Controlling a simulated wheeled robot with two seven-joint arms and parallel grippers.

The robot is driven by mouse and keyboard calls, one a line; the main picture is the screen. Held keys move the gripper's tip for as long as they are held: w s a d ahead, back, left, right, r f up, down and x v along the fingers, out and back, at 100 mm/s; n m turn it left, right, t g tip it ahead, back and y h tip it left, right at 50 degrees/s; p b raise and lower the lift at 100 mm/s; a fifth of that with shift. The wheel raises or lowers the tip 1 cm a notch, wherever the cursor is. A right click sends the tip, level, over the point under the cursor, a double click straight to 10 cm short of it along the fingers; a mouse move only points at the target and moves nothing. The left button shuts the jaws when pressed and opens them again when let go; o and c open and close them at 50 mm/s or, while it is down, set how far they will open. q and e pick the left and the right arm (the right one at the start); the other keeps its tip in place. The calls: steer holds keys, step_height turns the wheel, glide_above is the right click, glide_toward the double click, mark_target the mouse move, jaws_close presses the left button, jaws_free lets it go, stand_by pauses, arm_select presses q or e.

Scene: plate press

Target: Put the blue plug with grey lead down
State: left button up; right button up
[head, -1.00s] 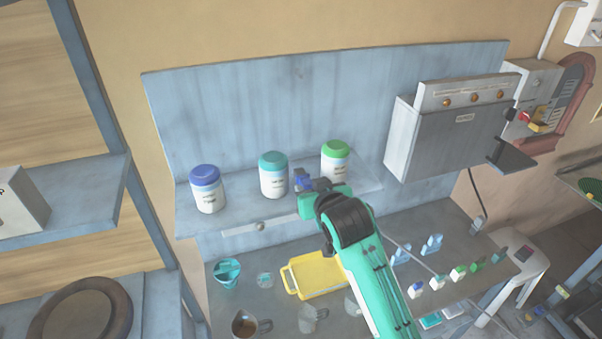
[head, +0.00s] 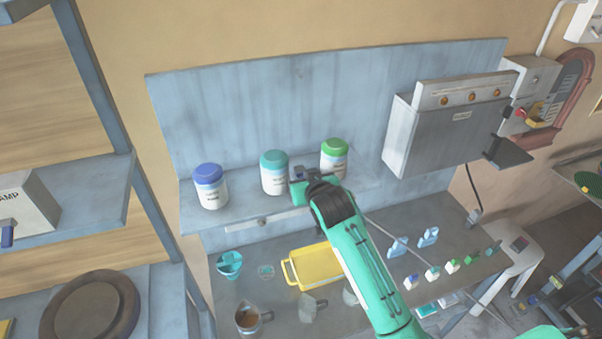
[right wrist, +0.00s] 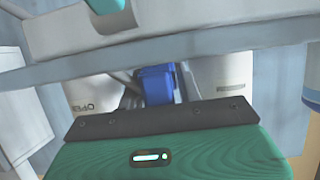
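My right gripper (head: 298,174) is at the front of the wall shelf (head: 245,213), just in front of the teal-lidded jar (head: 274,177) and the green-lidded jar (head: 334,159). In the right wrist view the blue plug (right wrist: 157,84) sits between the grey fingers, beyond the dark gripper base. The fingers look shut on it. In the head view the plug is mostly hidden by the gripper. A thin grey line (head: 400,241) runs from behind my right arm over the bench. I cannot tell whether it is the plug's lead. My left gripper is out of view.
A blue-lidded jar (head: 210,187) stands at the shelf's left. Below, the bench holds a yellow tray (head: 313,267), a teal cup (head: 229,264), jugs (head: 250,320) and several small coloured plugs or bottles at right. A grey press box (head: 450,133) is on the wall at right.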

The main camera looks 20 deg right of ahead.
steer(key=c, duration=0.6)
steer(key=shift+r, duration=0.1)
